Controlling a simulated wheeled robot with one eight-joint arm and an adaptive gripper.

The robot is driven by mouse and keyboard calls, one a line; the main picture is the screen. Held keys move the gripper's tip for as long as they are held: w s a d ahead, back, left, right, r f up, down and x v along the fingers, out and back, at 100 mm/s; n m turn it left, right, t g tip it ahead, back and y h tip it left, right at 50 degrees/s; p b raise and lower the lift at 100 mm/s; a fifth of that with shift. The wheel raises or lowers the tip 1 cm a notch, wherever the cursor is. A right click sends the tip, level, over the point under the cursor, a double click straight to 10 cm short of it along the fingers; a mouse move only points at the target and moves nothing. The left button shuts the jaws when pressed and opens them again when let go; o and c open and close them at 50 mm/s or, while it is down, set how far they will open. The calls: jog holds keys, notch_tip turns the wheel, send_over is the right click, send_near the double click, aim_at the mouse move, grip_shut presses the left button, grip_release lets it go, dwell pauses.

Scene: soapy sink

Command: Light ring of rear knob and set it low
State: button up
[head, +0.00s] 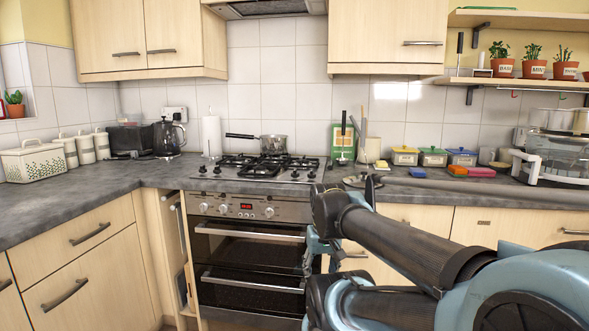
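The gas hob (260,170) is set in the grey worktop above the oven, with black pan supports and small dark knobs that are too small to tell apart. I cannot make out which is the rear knob or how any is turned. No flame shows. A metal saucepan (273,144) stands at the back of the hob, its dark handle pointing left. My arm reaches in from the lower right. My gripper (318,246) is partly hidden by my arm, in front of the oven's right side and below the worktop, apart from the hob. I cannot tell if it is open.
The oven (250,245) has its own knobs and a red display. A kettle (167,138) and paper roll (211,135) stand left of the hob. Utensils, several small canisters and a dish rack (553,158) stand to the right. The left worktop's front is clear.

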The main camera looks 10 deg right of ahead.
jog(key=w+r+m, duration=0.5)
jog(key=w+r, duration=0.5)
jog(key=r, duration=0.4)
notch_tip(320, 180, up, 22)
jog(key=r+m+g, duration=0.1)
jog(key=m+g, duration=0.1)
jog(key=m, duration=1.4)
send_over(295, 173)
jog(key=w, duration=0.2)
notch_tip(295, 173, down, 17)
jog(key=shift+d+f, duration=0.1)
jog(key=shift+d, duration=0.05)
